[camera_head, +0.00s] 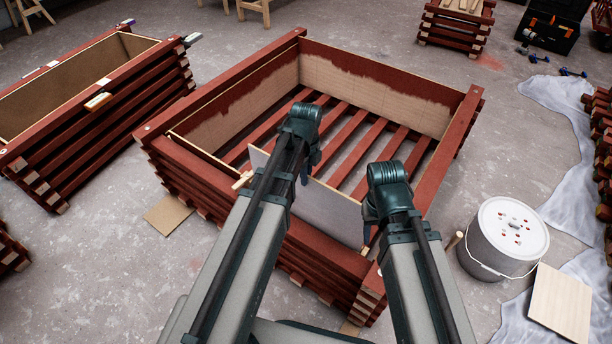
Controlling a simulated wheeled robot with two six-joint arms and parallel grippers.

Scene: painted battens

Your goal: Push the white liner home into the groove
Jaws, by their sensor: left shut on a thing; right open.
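The white liner (333,213) is a flat pale panel standing on edge along the near inner side of the large red slatted crate (457,140). The groove is hidden, so I cannot tell how deep the liner sits.
The other inner walls have plywood liners with red-painted upper parts, and the slatted floor is bare. A white lidded bucket (504,236) stands at the right beside a plywood sheet (561,303). A second crate (95,110) stands at the left.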

